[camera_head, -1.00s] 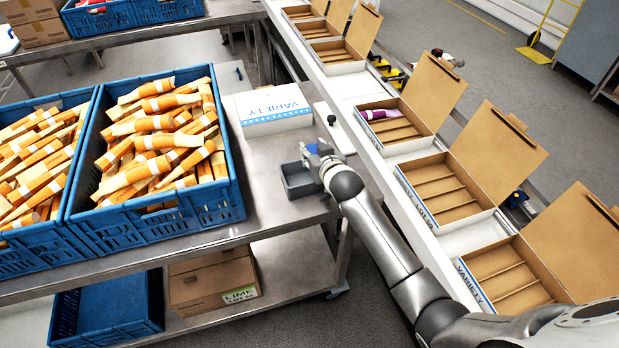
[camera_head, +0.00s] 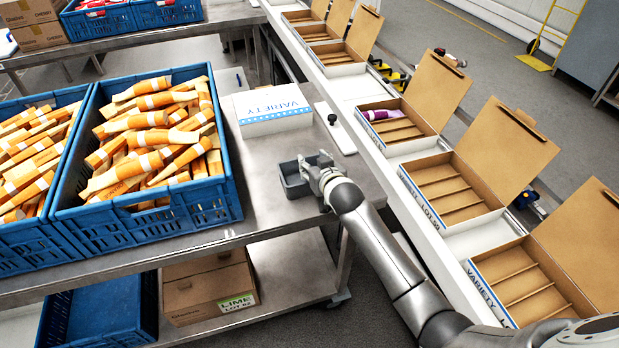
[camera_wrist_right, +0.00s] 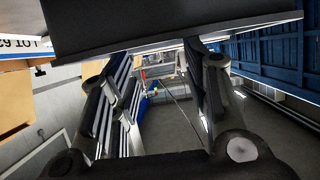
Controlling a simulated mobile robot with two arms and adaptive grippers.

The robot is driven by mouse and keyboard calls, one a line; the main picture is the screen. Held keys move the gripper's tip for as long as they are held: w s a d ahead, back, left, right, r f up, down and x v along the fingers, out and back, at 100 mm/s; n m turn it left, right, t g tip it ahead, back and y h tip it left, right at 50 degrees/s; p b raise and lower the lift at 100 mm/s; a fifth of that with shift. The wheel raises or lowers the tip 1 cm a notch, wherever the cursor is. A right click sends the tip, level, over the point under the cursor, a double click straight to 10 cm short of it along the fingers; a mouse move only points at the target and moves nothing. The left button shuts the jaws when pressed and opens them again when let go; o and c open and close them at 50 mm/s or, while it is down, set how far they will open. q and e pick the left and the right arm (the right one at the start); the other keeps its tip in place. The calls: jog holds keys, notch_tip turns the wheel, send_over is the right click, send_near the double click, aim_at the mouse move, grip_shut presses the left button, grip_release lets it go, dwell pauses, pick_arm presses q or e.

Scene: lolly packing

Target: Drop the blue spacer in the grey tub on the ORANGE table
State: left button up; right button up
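A small grey tub (camera_head: 297,189) stands on the metal table (camera_head: 265,215) that bears the orange lollies, near its right edge. My right gripper (camera_head: 314,165) is at the tub's right rim. The right wrist view shows its two fingers (camera_wrist_right: 160,95) spread apart with nothing between them, and a dark grey surface (camera_wrist_right: 170,25), which looks like the tub, just beyond. The blue spacer is not visible in either view now, and the tub's inside is too dark and small to tell what lies in it. My left gripper is not in view.
Blue crates of orange lollies (camera_head: 150,215) fill the table's left. A white VARIETY box (camera_head: 272,112) lies behind the tub. Open cardboard boxes (camera_head: 450,190) line the conveyor (camera_head: 345,90) on the right. Bare table shows in front of the tub.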

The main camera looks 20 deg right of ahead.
jog(key=shift+o, duration=1)
jog(key=v, duration=1.2)
